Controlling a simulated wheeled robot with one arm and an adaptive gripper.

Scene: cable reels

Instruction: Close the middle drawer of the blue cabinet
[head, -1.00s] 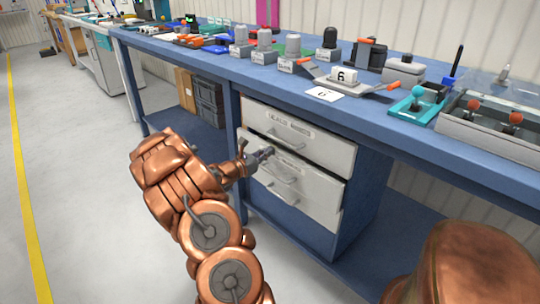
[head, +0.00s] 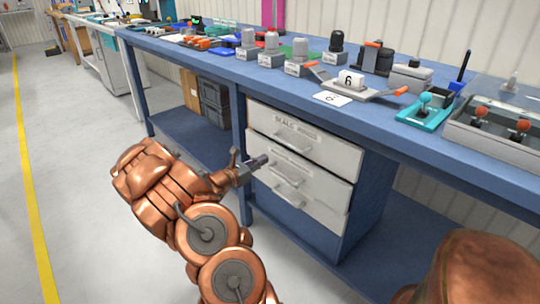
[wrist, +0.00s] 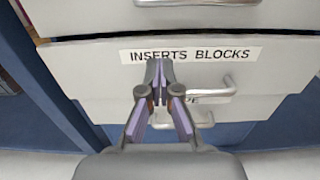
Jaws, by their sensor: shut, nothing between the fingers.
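The blue cabinet (head: 372,205) under the bench has pale grey drawer fronts. The middle drawer (head: 312,178) lies below the top drawer; in the wrist view its front (wrist: 262,72) bears the label "INSERTS BLOCKS" and a bar handle (wrist: 232,88). My gripper (head: 263,161) is shut and empty, in front of the left part of the middle drawer. In the wrist view, its fingertips (wrist: 159,66) cover part of the front; contact is unclear.
The top drawer (head: 330,148) and bottom drawer (head: 315,222) sit above and below. The blue bench top (head: 225,72) overhangs the cabinet and carries several devices. The floor (head: 85,180) at left is clear.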

